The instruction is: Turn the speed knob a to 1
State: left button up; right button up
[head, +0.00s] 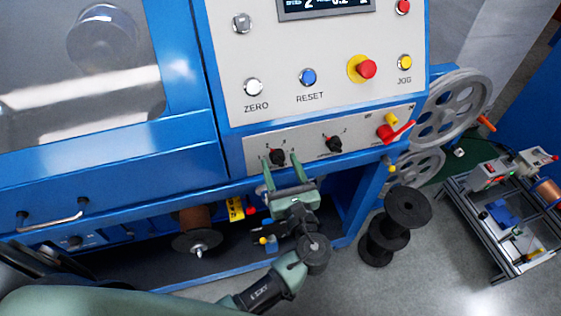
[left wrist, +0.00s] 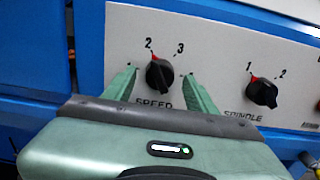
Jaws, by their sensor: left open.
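The black speed knob (head: 278,157) is on the pale lower panel of the blue machine. In the left wrist view, the speed knob (left wrist: 160,76) has a red mark at its top, towards the printed 2. A 3 is printed to the right of that; no 1 shows beside this knob. My left gripper (head: 281,159) is open, its green fingers reaching up to the panel. In the left wrist view, the left gripper's fingers (left wrist: 161,73) stand on either side of the knob, with gaps visible. My right gripper is not in view.
The spindle knob (head: 333,144) sits right of the speed knob, and a red lever (head: 396,132) is farther right. Above are the buttons ZERO (head: 252,87), RESET (head: 308,77) and a red mushroom button (head: 366,68). Black spools (head: 385,240) stand on the floor.

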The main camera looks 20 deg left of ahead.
pick_arm(q)
jog(key=shift+w+a, duration=0.15)
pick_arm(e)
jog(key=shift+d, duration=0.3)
pick_arm(q)
jog(key=shift+c, duration=0.7)
grip_shut()
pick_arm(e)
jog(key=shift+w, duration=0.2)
